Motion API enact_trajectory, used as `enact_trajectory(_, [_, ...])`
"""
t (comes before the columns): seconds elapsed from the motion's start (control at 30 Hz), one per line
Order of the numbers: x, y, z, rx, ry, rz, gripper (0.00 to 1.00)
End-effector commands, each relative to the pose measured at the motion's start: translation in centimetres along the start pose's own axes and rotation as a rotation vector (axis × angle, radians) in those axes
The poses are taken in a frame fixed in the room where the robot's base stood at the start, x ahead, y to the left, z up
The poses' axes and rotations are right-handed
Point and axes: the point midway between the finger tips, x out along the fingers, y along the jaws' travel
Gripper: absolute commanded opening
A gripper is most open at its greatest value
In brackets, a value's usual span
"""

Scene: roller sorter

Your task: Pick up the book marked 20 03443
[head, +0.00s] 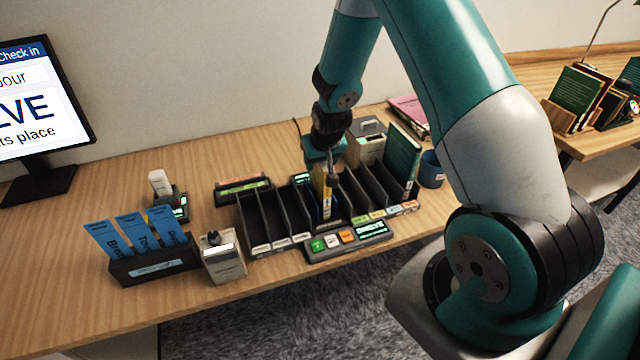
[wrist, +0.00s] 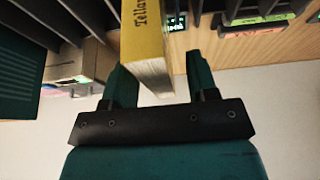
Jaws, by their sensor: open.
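A yellow book (head: 327,196) stands upright in a slot near the middle of the black slotted rack (head: 247,222). In the wrist view the yellow book (wrist: 150,42) shows a spine reading "Tella…" and its pale page edges. My gripper (head: 331,172) is over the top of this book. In the wrist view my gripper (wrist: 161,84) is open, with one finger on each side of the book's end and gaps beside it. The mark 20 03443 cannot be read on any book. A green book (head: 401,158) stands at the rack's right end.
A button panel (head: 347,239) lies in front of the rack. A label printer-like box (head: 223,258) and a holder of blue cards (head: 150,262) stand to the left, near a monitor (head: 45,105). A blue cup (head: 432,170) is at the right.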

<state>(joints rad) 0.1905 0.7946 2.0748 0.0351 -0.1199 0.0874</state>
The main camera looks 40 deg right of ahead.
Motion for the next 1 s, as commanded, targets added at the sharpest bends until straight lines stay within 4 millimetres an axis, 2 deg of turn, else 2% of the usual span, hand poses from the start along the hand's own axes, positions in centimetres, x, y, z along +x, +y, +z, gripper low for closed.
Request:
enact_trajectory(0.47, [0.29, 0.0, 0.13, 0.0, 0.0, 0.0, 0.53])
enact_trajectory(0.7, [0.29, 0.0, 0.13, 0.0, 0.0, 0.0, 0.0])
enact_trajectory(1.0, [0.26, 0.0, 0.09, 0.0, 0.001, 0.0, 0.0])
